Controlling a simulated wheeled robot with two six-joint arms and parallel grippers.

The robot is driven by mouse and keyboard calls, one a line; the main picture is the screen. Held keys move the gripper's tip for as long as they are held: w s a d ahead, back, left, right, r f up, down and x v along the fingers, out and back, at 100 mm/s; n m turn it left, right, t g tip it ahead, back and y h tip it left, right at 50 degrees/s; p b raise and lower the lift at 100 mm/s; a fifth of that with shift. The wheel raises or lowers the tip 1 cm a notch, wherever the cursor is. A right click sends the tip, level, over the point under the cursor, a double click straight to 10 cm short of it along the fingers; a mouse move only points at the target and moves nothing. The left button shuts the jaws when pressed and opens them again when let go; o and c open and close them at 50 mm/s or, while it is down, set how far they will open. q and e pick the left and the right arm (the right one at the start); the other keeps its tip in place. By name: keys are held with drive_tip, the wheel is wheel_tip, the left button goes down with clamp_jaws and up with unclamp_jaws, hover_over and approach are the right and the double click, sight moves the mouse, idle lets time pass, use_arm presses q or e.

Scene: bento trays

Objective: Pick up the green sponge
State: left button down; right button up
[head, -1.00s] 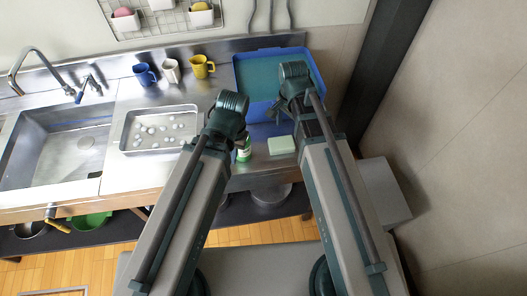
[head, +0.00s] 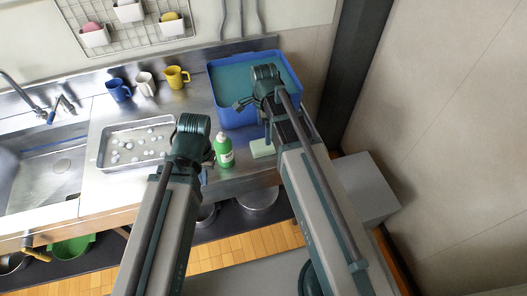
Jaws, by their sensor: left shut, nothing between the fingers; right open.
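The green sponge (head: 262,148) is a pale green block lying flat on the steel counter, in front of the blue basin. My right arm hides its right side. My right gripper (head: 256,118) is open and empty, at the front edge of the basin in the picture, a little above the sponge in the frame. My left gripper (head: 203,172) is shut and empty, left of the green bottle and mostly hidden behind its own wrist.
A green bottle (head: 223,152) with a white label stands left of the sponge. The blue basin (head: 228,119) is behind. A tray of pale pebbles (head: 104,160), three mugs (head: 146,86) and a sink (head: 40,175) lie left. A wall (head: 440,150) bounds the right.

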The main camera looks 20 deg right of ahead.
drive_tip(key=b, duration=0.3)
hover_over(264, 144)
drive_tip(key=shift+s+a+f, duration=0.1)
drive_tip(key=shift+s+f, duration=0.05)
drive_tip(key=shift+f, duration=1)
drive_tip(key=shift+s+f, duration=0.15)
drive_tip(key=shift+f, duration=1)
drive_tip(key=shift+f+b, duration=0.1)
drive_tip(key=shift+b, duration=0.25)
drive_tip(key=f+b, duration=0.5)
drive_tip(key=shift+w, duration=0.25)
drive_tip(key=c, duration=1.4)
drive_tip(key=shift+o, duration=0.2)
drive_tip(key=shift+r, duration=0.15)
